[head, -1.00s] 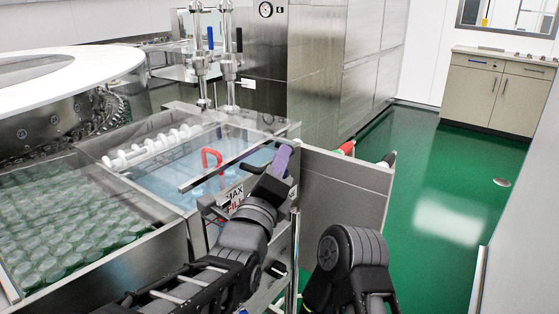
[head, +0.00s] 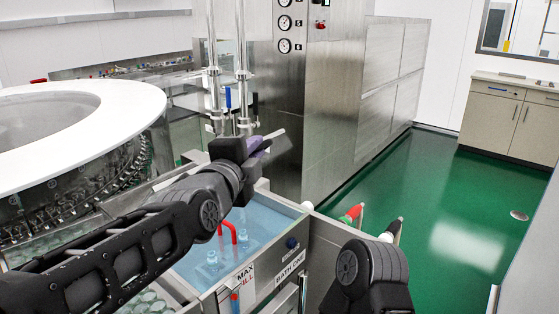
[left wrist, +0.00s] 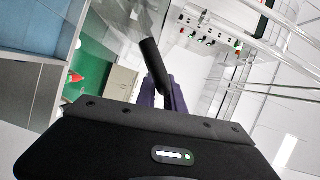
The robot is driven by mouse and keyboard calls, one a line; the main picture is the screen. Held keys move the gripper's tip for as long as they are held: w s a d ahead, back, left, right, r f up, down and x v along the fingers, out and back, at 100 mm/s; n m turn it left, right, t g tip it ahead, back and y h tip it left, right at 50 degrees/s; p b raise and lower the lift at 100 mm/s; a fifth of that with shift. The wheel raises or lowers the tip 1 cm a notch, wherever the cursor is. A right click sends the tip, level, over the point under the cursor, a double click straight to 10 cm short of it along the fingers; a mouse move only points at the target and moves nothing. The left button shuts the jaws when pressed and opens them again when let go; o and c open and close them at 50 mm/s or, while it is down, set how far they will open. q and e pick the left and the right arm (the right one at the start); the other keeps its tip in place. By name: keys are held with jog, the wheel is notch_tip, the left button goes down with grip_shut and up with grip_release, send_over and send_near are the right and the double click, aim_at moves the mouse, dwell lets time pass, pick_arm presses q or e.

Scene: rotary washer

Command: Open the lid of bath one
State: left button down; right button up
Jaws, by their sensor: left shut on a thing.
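Bath one (head: 262,262) is the steel tank with pale blue water and a "BATH ONE" label, low centre in the head view. A red hook-like piece and clear vessels show in its water. My left gripper (head: 262,147) is raised above the tank's far part, its purple fingers partly hidden by its own wrist. In the left wrist view the purple fingers (left wrist: 163,95) are shut on a dark bar, the lid handle (left wrist: 152,62). A see-through pane beside the bar appears to be the lid; its outline is hard to make out. My right gripper is out of view.
A large white-rimmed round machine (head: 75,135) stands at the left. Upright metal rods (head: 242,70) rise behind the gripper, close to it. My right arm is at the front right. The green floor (head: 440,215) at the right is clear.

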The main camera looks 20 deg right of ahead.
pick_arm(q)
jog(key=w+a+r+n, duration=0.1)
jog(key=w+r+n+g, duration=0.1)
jog(key=w, duration=0.1)
jog(key=w+a+r+n+p, duration=0.1)
jog(key=r, duration=0.1)
jog(key=shift+w+a, duration=0.15)
jog(key=shift+a, duration=0.2)
jog(key=w+a+r+n+g+p, duration=0.1)
jog(key=w+a+r+p, duration=0.2)
jog(key=w, duration=0.5)
jog(key=shift+w+a+r, duration=0.25)
jog(key=shift+a+r, duration=0.2)
jog(key=shift+a, duration=0.45)
jog(key=c, duration=1.5)
grip_release()
jog(key=shift+o, duration=0.2)
